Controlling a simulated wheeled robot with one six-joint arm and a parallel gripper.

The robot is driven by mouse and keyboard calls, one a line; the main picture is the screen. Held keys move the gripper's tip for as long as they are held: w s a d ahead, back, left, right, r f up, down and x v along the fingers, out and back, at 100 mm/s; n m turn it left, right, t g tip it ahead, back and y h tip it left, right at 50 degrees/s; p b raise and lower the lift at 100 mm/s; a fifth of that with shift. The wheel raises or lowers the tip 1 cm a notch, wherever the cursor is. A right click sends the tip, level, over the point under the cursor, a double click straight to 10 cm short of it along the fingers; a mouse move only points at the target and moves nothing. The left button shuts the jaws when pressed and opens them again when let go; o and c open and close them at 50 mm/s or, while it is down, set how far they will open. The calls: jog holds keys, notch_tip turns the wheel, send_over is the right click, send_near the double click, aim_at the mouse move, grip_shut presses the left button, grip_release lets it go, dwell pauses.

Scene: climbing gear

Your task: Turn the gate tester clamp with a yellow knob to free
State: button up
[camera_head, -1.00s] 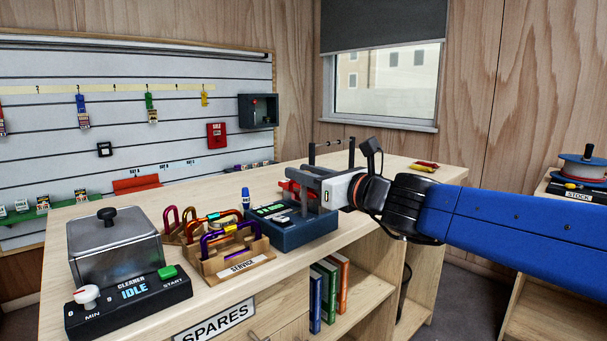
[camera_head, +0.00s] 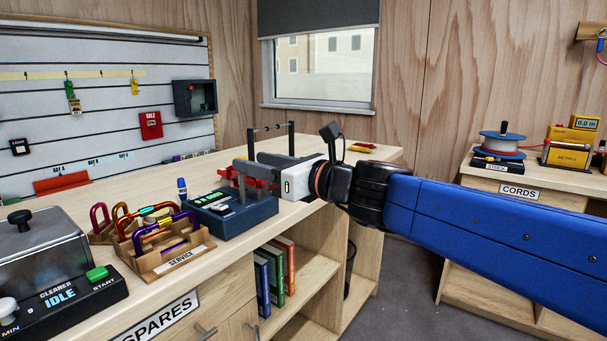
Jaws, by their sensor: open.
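The gate tester (camera_head: 240,217) is a dark blue-grey box on the wooden bench, with green displays on its top. A red part (camera_head: 246,183) rises at its back, mostly covered by my gripper's fingers; I take it to be the clamp, but I cannot tell how it is turned. No yellow knob on it shows clearly. My gripper (camera_head: 250,163) is open and reaches in from the right, its grey fingers above the back of the tester. I cannot tell whether the fingers touch the red part.
A wooden service tray (camera_head: 180,262) with coloured carabiners stands left of the tester, and a cleaner unit (camera_head: 62,295) stands at the front left. A dark rail frame (camera_head: 272,130) stands behind my gripper. A cords table (camera_head: 550,190) with a spool is at the right.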

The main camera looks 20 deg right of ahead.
jog(key=v, duration=1.2)
dwell(0.6)
dwell(0.7)
jog(key=s+a+f+n+g+h, duration=0.15)
jog(key=f+n+g, duration=0.25)
jog(key=f+n, duration=0.45)
jog(key=s+f+n+g+h, duration=0.1)
jog(key=s+f+n+g, duration=0.4)
jog(key=f, duration=0.7)
jog(key=s+d+f+n+g+h, duration=0.2)
jog(key=d+f+n+h, duration=0.4)
jog(key=n, duration=1)
notch_tip(320, 180, down, 4)
jog(key=shift+s+d+f+n, duration=0.15)
jog(key=shift+d+n, duration=0.2)
jog(key=shift+d, duration=0.75)
